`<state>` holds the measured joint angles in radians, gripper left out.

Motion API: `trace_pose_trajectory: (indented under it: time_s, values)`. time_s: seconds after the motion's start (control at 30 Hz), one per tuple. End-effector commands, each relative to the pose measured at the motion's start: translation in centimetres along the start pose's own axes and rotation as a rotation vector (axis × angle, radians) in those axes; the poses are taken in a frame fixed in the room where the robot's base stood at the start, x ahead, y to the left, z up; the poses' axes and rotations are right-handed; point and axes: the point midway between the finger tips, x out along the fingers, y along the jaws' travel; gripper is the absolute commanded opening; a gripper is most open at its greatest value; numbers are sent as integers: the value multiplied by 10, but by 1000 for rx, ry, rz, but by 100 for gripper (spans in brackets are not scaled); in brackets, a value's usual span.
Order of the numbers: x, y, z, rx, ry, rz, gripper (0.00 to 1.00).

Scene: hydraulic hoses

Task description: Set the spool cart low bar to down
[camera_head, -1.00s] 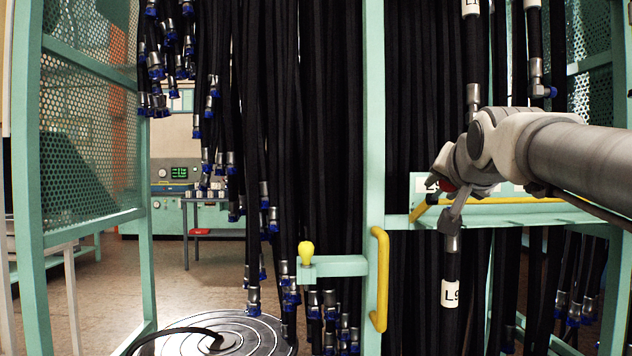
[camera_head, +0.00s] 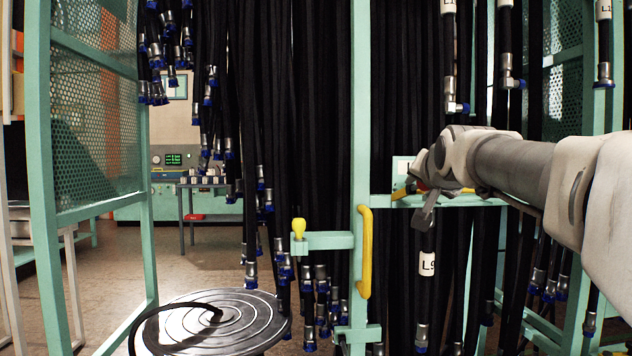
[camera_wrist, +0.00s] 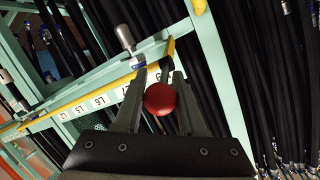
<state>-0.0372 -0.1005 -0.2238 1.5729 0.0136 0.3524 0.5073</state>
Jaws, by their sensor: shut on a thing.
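A red ball knob (camera_wrist: 160,98) sits between the two dark fingers of my gripper (camera_wrist: 159,80) in the wrist view, and the fingers are closed on it. A yellow bar (camera_wrist: 97,98) runs along the teal rail with white number labels, beside the fingertips. I take it as the low bar; how the knob joins it is hidden. In the head view my gripper (camera_head: 428,205) is at the labelled rail (camera_head: 480,200), right of the teal post. My wrist covers most of the bar there, and only small red and yellow bits show.
Black hoses (camera_head: 320,130) with metal and blue ends hang densely around the rack. A teal post (camera_head: 361,100) carries a yellow handle (camera_head: 365,252). A side arm holds a yellow knob (camera_head: 298,228). A round spool plate (camera_head: 240,318) lies low at left. Open floor shows behind.

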Motion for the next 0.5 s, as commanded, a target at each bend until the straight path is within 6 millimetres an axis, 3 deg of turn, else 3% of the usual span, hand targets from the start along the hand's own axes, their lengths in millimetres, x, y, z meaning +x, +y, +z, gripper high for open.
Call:
trace_pose_trajectory:
  time_s: [0.5]
  values:
    - [8,2,3,-1,-3,4,0]
